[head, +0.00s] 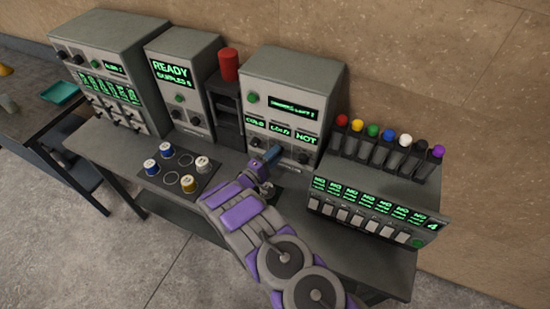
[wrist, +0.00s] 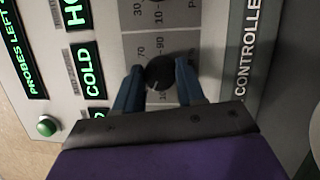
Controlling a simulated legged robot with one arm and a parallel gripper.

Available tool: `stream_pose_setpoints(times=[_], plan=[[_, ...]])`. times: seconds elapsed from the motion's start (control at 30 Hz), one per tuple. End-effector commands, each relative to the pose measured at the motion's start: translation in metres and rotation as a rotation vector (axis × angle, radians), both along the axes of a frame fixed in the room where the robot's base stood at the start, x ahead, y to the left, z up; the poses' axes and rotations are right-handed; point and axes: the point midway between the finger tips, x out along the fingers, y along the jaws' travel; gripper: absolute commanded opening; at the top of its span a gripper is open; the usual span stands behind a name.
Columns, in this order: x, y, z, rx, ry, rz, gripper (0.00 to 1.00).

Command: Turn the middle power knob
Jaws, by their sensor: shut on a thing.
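The grey controller box (head: 290,80) stands at the back of the bench, with a row of green displays and dark knobs below them. In the wrist view the middle power knob (wrist: 160,73) is a round black knob beside the middle display (wrist: 91,68). My gripper (wrist: 158,78) has its two blue fingers on either side of the knob and is shut on it. In the head view my gripper (head: 270,155) is at the front of the box and hides the middle knob.
Another black knob (wrist: 168,10) shows beside the middle one. A rack with several coloured-cap tubes (head: 388,135) stands right of my arm. A dark tray with several pots (head: 152,167) lies to the left. Two more machines (head: 110,75) and a red cylinder (head: 229,65) stand further left.

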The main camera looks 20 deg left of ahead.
Motion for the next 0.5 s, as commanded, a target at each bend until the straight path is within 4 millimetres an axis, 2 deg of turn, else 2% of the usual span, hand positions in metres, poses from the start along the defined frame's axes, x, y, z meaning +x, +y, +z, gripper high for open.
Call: stream_pose_setpoints(times=[0.2, 0.5], plan=[[-0.0008, 0.0026, -0.0036, -0.189, 0.015, 0.009, 0.09], [-0.0014, 0.0022, -0.0045, -0.38, 0.032, 0.011, 0.09]])
